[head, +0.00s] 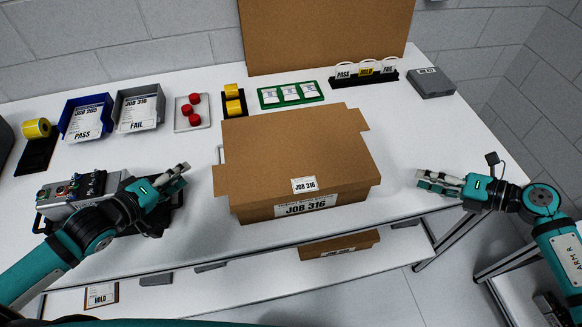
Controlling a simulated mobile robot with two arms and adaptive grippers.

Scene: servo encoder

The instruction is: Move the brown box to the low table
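The brown box (290,150) sits on the white workbench (405,125), with JOB 316 labels on its lid and front. The lid looks closed. My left gripper (182,178) is left of the box, apart from it, over a grey device. My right gripper (420,182) is right of the box with a clear gap. Both grippers are empty, with their fingers apart. A low white surface (515,290) with metal framing shows at the lower right, partly behind my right arm; I cannot tell for sure that it is the low table.
The grey device (62,192) with connectors stands at the bench's left. Blue (88,117) and grey (139,110) bins, red parts (190,110), a green tray (290,94) and a sign rack (364,74) line the back. Another brown box (340,245) sits on the shelf below.

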